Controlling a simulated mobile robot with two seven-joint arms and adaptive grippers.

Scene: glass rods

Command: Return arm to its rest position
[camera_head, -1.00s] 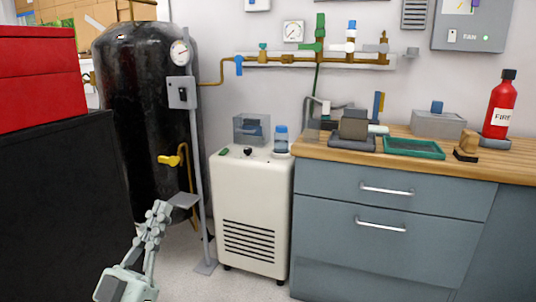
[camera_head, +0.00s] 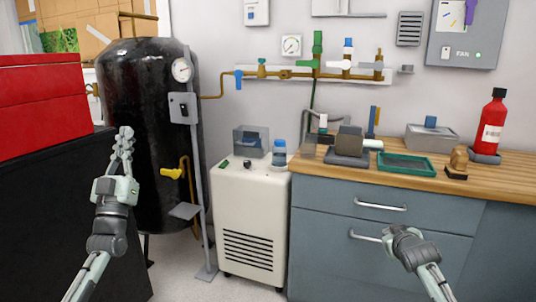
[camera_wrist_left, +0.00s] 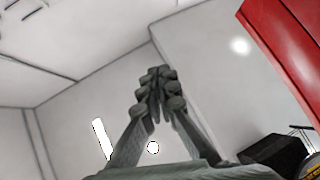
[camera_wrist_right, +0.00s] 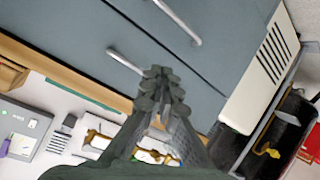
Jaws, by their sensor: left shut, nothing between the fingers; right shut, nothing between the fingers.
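My left gripper (camera_head: 123,142) is raised in front of the black tank, beside the black cabinet under the red box, with its fingers pointing up. It is shut and empty. In the left wrist view its closed fingers (camera_wrist_left: 157,88) show against pale walls and ceiling. My right gripper (camera_head: 388,236) is low in front of the blue-grey drawers, near the lower drawer handle in the picture; its fingers are mostly foreshortened there. In the right wrist view its fingers (camera_wrist_right: 160,85) are together with nothing between them. Whether they touch the handle cannot be told.
The black tank (camera_head: 140,80) and red box (camera_head: 50,95) stand at the left. A white cabinet (camera_head: 248,225) stands mid-picture. Grey floor shows between.

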